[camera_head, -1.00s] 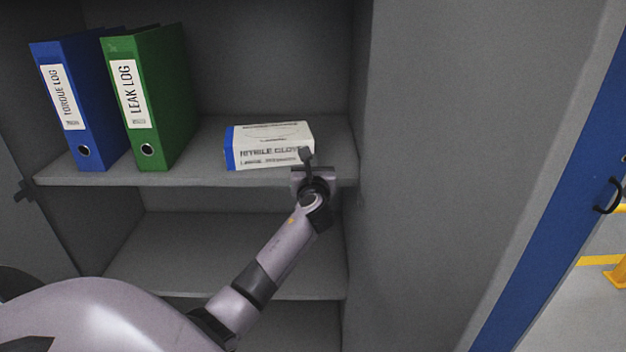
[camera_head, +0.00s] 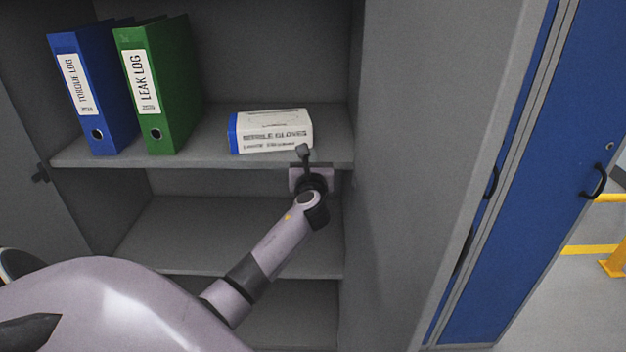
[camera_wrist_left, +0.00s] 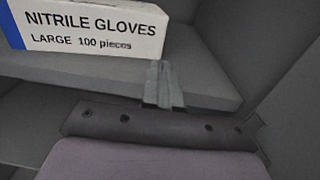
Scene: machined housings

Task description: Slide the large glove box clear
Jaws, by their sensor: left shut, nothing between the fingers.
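The large glove box (camera_head: 268,131) is white with a blue left end and lies on the cabinet's upper shelf (camera_head: 215,151). In the left wrist view the box (camera_wrist_left: 90,32) reads "NITRILE GLOVES, LARGE, 100 pieces". My left gripper (camera_head: 304,152) is shut and empty at the shelf's front edge, by the lower right corner of the box. In the left wrist view its fingertips (camera_wrist_left: 162,68) are just below and right of the box's right end; whether they touch it I cannot tell. My right gripper is not in view.
A blue "TORQUE LOG" binder (camera_head: 93,92) and a green "LEAK LOG" binder (camera_head: 160,88) stand upright left of the box. Bare shelf lies between the green binder and the box. The grey cabinet side wall (camera_head: 400,150) is close on the right. A lower shelf (camera_head: 200,240) is empty.

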